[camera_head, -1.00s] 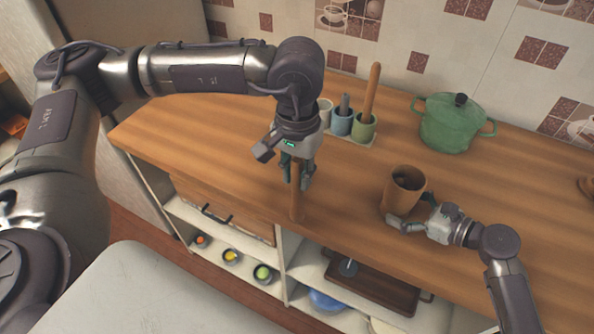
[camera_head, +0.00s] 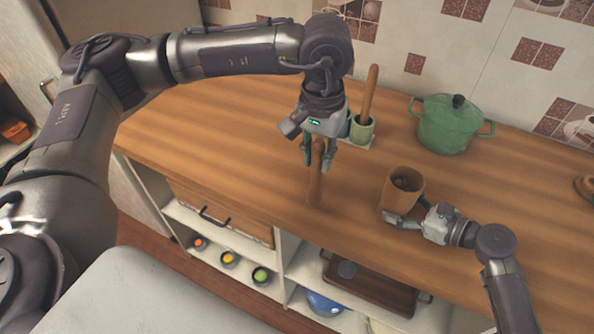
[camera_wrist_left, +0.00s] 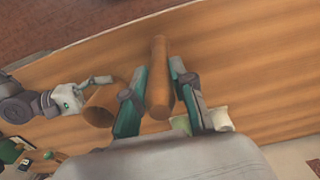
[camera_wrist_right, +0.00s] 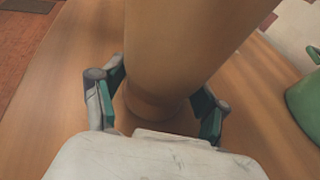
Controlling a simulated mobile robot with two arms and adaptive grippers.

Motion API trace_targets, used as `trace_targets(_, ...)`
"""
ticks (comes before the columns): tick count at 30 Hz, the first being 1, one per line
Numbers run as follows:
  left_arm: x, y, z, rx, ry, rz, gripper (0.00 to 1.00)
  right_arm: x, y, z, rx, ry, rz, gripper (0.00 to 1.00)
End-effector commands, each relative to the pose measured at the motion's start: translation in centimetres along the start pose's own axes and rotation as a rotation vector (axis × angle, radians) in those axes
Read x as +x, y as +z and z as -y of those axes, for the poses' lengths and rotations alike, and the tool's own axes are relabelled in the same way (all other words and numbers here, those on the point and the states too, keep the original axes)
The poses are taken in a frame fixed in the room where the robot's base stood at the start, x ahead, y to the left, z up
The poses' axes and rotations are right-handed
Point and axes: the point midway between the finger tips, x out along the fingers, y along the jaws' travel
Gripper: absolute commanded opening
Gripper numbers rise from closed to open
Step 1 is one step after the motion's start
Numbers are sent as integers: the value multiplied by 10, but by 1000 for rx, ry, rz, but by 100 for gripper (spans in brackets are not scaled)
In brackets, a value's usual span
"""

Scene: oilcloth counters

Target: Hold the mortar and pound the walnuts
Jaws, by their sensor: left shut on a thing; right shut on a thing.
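A brown wooden mortar (camera_head: 402,190) stands upright near the counter's front edge; dark round walnuts (camera_head: 407,183) show inside it. My right gripper (camera_head: 405,214) is shut around the lower part of the mortar, which fills much of the right wrist view (camera_wrist_right: 190,50). My left gripper (camera_head: 319,158) is shut on a wooden pestle (camera_head: 316,185) that hangs upright below the fingers, left of the mortar. The pestle also shows between the fingers in the left wrist view (camera_wrist_left: 159,75), with the mortar (camera_wrist_left: 101,105) beside it.
A green lidded pot (camera_head: 448,125) stands at the back right. Behind my left gripper, a green cup (camera_head: 362,130) holds a wooden rod (camera_head: 369,90). The counter (camera_head: 500,200) between pestle and mortar is clear. Open shelves with bowls and a tray (camera_head: 370,287) lie below the front edge.

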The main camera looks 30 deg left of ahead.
Motion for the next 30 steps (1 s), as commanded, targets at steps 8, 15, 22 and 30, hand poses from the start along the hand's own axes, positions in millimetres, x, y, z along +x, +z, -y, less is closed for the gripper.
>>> trace_targets(8,-65,-72,-81,1,1,-3,0,0,0,0,0,0,0,53)
trace_targets(15,-108,-93,-143,4,1,-2,0,0,0,0,0,0,-1,53)
trace_targets(22,-120,-95,-165,6,-1,-1,0,0,-1,0,1,0,-1,53)
trace_targets(30,-106,-95,-166,6,-1,0,0,0,-1,0,1,1,-1,53)
